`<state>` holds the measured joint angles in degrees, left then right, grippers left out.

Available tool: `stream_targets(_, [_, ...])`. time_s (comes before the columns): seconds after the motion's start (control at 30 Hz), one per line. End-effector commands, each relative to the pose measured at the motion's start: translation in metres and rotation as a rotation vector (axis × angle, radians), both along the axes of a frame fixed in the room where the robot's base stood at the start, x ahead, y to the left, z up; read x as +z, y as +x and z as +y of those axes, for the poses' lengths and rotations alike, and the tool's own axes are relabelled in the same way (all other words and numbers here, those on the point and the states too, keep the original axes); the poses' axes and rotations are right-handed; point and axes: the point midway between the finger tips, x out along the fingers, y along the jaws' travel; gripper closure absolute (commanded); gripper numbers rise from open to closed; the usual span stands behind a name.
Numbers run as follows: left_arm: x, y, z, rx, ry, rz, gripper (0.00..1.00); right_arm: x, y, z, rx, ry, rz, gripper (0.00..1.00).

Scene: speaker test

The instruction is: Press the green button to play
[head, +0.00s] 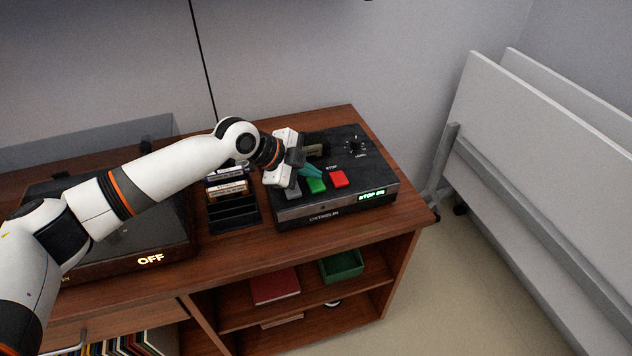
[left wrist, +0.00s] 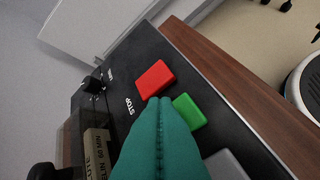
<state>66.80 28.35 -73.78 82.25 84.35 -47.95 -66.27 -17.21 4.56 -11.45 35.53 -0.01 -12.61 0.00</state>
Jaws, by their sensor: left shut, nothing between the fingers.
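The green button (head: 316,186) sits on the front part of a black tape deck (head: 365,158), between a red button (head: 338,179) and a grey button (head: 292,193). My left gripper (head: 314,172) is shut and empty, its teal fingers right by the green button. In the left wrist view the closed fingertips (left wrist: 164,102) overlap the edge of the green button (left wrist: 189,112); the red button (left wrist: 155,79) lies just beyond. I cannot tell whether the fingertips touch the green button. The deck's green display (head: 372,194) starts with "STOP". My right gripper is not in view.
The deck stands on a wooden cabinet (head: 300,236). A rack of cassettes (head: 232,213) stands left of it, and a dark turntable showing "OFF" (head: 150,259) is farther left. Grey folded panels (head: 540,130) lean at the right. The lower shelf holds a green tray (head: 342,266) and a red book (head: 274,286).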

Motion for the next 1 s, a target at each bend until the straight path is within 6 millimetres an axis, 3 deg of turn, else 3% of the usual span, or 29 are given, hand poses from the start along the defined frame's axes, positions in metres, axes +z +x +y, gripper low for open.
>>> stream_targets(1.0, [-0.01, 0.0, 0.0, 0.0, 0.0, 0.0, 1.0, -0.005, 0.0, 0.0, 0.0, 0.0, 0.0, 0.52])
